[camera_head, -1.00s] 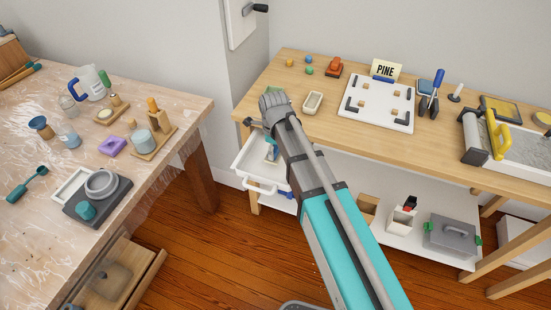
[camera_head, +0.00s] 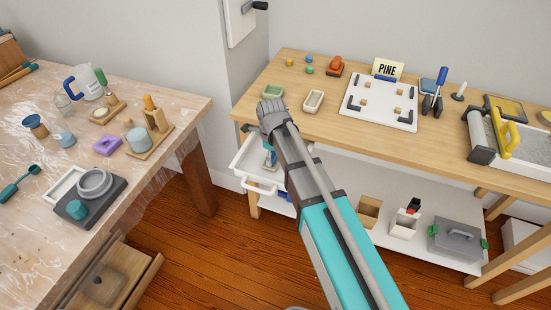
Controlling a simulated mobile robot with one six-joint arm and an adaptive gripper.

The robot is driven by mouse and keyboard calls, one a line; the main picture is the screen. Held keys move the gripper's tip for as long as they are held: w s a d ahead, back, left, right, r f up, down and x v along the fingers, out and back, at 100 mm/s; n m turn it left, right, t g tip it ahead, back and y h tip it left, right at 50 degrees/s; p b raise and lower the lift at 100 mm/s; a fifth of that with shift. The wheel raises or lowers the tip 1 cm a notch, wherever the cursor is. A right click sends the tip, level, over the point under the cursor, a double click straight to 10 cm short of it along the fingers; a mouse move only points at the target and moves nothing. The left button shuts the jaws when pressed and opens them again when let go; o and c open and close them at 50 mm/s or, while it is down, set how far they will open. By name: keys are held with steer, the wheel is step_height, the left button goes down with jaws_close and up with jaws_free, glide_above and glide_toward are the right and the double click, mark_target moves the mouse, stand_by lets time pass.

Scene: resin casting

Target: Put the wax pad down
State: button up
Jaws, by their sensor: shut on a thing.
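My arm reaches from the bottom of the view to the front left corner of the right-hand wooden table. My gripper (camera_head: 248,128) is mostly hidden behind my grey wrist; only a small dark part shows at the table's left edge. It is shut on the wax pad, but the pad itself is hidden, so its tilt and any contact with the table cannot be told.
A green tray (camera_head: 272,91) and a cream tray (camera_head: 313,101) sit just beyond my wrist. A white bin (camera_head: 248,160) hangs below. The plastic-covered table (camera_head: 150,185) is at left.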

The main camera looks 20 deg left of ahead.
mark_target(273, 155)
steer(key=shift+f, duration=0.2)
steer(key=o, duration=1)
steer(key=shift+r, duration=0.1)
steer(key=shift+r, duration=0.1)
step_height(273, 155, up, 12)
steer(key=p, duration=1.2)
stand_by(0.5)
steer(key=shift+d, duration=0.15)
steer(key=s+d+n, duration=0.2)
steer(key=d+n, duration=0.7)
steer(key=d, duration=0.9)
steer(key=s+d+n, duration=0.3)
steer(key=d+n, duration=0.6)
steer(key=d, duration=1)
steer(key=shift+s+n, duration=0.35)
steer(key=shift+n, duration=0.05)
